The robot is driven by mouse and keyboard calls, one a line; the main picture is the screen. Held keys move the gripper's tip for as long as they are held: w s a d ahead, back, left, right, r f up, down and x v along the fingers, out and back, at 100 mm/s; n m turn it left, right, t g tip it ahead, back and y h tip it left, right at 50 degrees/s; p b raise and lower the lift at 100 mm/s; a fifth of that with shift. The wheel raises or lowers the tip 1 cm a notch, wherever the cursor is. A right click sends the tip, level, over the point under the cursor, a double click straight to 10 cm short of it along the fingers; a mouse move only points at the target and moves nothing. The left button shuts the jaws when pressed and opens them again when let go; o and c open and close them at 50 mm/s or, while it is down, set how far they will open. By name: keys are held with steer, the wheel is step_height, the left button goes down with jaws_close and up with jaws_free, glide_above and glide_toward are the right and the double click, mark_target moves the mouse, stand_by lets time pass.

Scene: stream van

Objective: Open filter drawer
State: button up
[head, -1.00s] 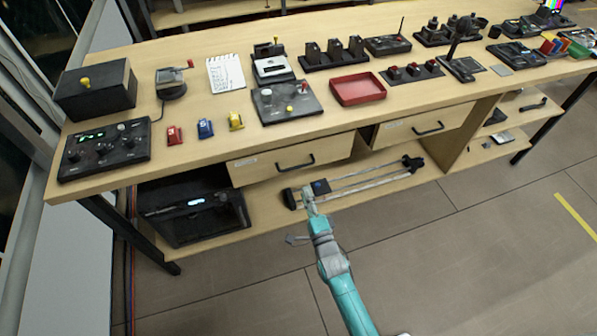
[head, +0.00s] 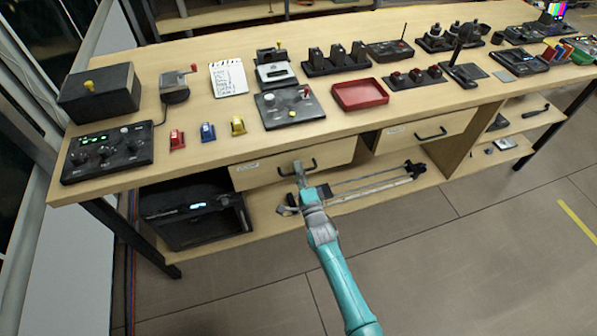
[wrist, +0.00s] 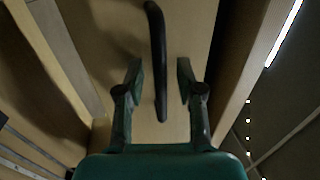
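Two wooden drawers sit under the bench top, a left one (head: 262,174) and a right one (head: 394,137). Each has a black bar handle and a small label too small to read, so I cannot tell which is the filter drawer. My gripper (head: 298,172) is at the left drawer's handle (head: 312,164) and hides part of it. In the wrist view my gripper (wrist: 160,78) is open, and the black handle (wrist: 156,45) runs between its two fingers. A gap shows on each side of the handle.
The bench top (head: 215,158) above holds control boxes, a red tray (head: 360,94) and small coloured clips. Below are a black printer-like box (head: 195,212) and a rail (head: 370,183) on the lower shelf. The floor (head: 450,260) in front is clear.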

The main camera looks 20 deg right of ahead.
jaws_close()
steer(key=s, duration=2.6)
jaws_free()
